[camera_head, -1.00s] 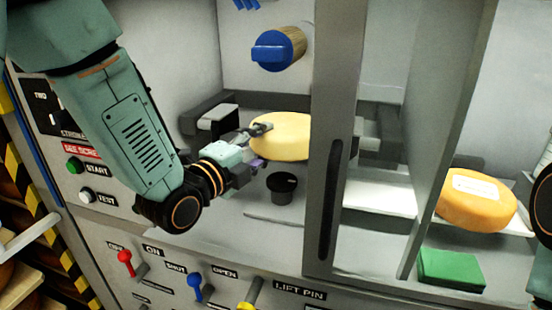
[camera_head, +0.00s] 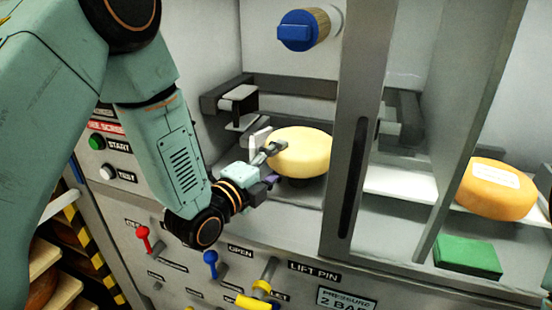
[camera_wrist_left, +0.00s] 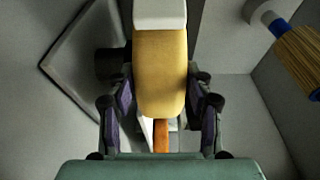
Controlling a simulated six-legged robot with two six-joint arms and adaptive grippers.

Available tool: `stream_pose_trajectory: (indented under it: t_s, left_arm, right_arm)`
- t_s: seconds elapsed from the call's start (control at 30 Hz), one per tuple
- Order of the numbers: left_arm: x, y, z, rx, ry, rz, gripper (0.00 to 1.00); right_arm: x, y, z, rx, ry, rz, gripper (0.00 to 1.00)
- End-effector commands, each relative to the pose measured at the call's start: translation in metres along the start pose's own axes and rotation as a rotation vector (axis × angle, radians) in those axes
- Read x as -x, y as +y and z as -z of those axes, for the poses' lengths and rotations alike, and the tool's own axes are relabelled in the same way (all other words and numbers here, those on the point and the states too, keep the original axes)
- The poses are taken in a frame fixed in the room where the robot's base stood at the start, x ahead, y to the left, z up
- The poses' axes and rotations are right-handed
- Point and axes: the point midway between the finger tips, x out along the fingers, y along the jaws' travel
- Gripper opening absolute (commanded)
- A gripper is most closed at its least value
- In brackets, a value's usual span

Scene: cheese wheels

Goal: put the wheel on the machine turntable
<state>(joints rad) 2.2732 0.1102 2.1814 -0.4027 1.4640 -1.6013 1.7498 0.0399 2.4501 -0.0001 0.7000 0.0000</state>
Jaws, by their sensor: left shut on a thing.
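The pale yellow cheese wheel (camera_head: 303,152) is inside the machine bay in the head view. My left gripper (camera_head: 270,163) is shut on its near left edge. In the left wrist view the wheel (camera_wrist_left: 160,75) stands between the two fingers of my left gripper (camera_wrist_left: 160,112). In the head view the wheel lies roughly flat over a dark round part (camera_head: 300,182), which it mostly hides. I cannot tell whether the wheel touches that part. My right gripper is not in view.
A grey door frame (camera_head: 355,130) stands just right of the wheel. An orange wheel with a label (camera_head: 497,190) and a green block (camera_head: 467,257) lie at the right. A blue knob with a bristly end (camera_head: 300,32) is above. Levers (camera_head: 210,262) line the front panel.

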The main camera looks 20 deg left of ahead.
Motion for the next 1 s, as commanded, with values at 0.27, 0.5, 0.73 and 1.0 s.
stream_pose_trajectory:
  t_s: [0.27,0.5,0.73,1.0]
  left_arm:
    - [0.0,0.002,0.0,0.0,0.0,-0.001,0.61]
    - [0.0,0.002,0.0,0.0,0.0,-0.001,0.74]
    - [0.0,0.002,0.0,0.001,0.0,-0.001,0.74]
    - [0.031,0.001,-0.001,0.007,-0.005,-0.004,0.74]
  right_arm:
    - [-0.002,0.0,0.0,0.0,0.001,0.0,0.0]
    - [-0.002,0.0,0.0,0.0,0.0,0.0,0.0]
    - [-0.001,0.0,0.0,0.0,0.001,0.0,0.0]
    - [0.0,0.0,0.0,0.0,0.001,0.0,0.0]
